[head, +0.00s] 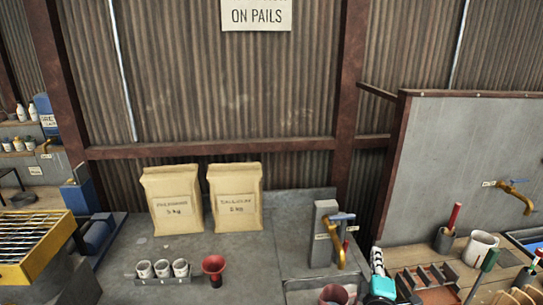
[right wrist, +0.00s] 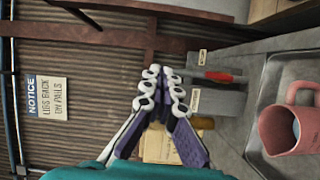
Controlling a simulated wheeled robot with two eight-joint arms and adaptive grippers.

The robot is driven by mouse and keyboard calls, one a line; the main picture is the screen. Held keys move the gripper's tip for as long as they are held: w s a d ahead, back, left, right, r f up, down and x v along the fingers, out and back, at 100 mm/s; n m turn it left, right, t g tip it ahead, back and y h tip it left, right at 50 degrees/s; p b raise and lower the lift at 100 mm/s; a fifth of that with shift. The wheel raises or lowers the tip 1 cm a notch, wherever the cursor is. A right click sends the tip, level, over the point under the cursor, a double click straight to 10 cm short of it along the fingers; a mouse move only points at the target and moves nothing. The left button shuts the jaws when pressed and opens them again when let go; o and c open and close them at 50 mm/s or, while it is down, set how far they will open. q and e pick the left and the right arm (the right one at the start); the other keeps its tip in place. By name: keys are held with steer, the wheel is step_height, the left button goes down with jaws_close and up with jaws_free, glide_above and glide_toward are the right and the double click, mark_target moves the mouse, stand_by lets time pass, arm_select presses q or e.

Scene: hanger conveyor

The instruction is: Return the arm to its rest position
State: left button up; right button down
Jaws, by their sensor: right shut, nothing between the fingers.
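My right gripper (head: 377,258) stands upright at the lower right of the head view, with its teal body below it. It is right of the tap post and in front of the bench. In the right wrist view its fingers (right wrist: 162,78) are together with nothing between them. My left gripper does not show in either view.
A tap (head: 340,250) on a grey post stands just left of my right gripper. A pink pail (right wrist: 290,130) sits in a metal basin. Two paper bags (head: 172,203), several white cups (head: 162,268) and a red funnel (head: 214,267) are farther left. A tool rack (head: 425,280) is at right.

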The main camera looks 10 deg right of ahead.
steer(key=s+a+f+m+g+y, duration=0.3)
steer(key=s+a+f+m+g, duration=0.1)
steer(key=s+a, duration=0.4)
steer(key=s+a+f+m+g+y, duration=0.3)
steer(key=s+a+f+m+g, duration=0.2)
steer(key=s+a+m, duration=0.3)
steer(key=shift+s+f+m+g+y+b, duration=0.3)
steer(key=shift+s+f+b, duration=0.05)
steer(key=shift+s+f, duration=0.25)
steer(key=shift+a, duration=0.1)
